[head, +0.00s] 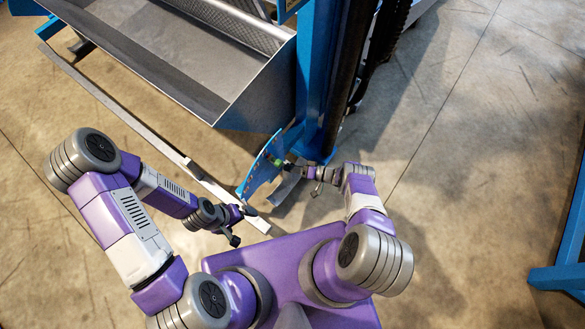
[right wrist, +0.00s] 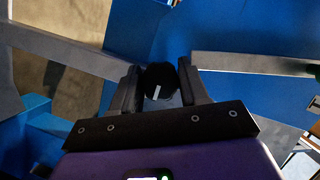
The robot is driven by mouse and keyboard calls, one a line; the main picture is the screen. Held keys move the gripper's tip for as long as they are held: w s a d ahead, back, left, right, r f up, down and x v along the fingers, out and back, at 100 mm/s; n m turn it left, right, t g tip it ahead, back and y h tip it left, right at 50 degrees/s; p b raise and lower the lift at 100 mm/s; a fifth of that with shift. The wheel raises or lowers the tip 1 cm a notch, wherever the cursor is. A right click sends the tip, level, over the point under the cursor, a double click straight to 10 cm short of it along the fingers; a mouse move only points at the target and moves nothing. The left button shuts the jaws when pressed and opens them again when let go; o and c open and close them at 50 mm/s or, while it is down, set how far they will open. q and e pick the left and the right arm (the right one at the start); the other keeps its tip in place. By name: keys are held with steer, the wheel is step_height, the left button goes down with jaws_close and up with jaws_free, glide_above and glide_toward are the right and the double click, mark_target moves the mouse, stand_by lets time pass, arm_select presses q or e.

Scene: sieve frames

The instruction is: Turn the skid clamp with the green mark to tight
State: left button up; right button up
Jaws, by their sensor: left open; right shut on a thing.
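A small green mark (head: 277,161) shows at the blue bracket (head: 262,166) below the foot of the blue post in the head view. My right gripper (head: 296,171) is right beside it. In the right wrist view, my right gripper (right wrist: 160,85) is shut on a round black knob (right wrist: 160,76) with a white line on its face. The line runs nearly upright in that view, tilted slightly right. The head view is too small to show the knob's pointer. My left gripper (head: 243,223) is open and empty, apart from the bracket, near the end of a grey rail.
A grey metal trough (head: 165,60) hangs at the upper left. A blue post (head: 318,85) stands right of it. A long grey rail (head: 130,118) runs diagonally beside my left arm. A blue frame (head: 560,275) is at the far right. The concrete floor between is clear.

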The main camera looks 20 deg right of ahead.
stand_by(0.4)
steer(key=o, duration=1.1)
steer(key=shift+c, duration=0.2)
steer(key=shift+d, duration=0.1)
steer(key=v, duration=0.7)
steer(key=shift+d, duration=0.15)
steer(key=shift+s+r, duration=0.1)
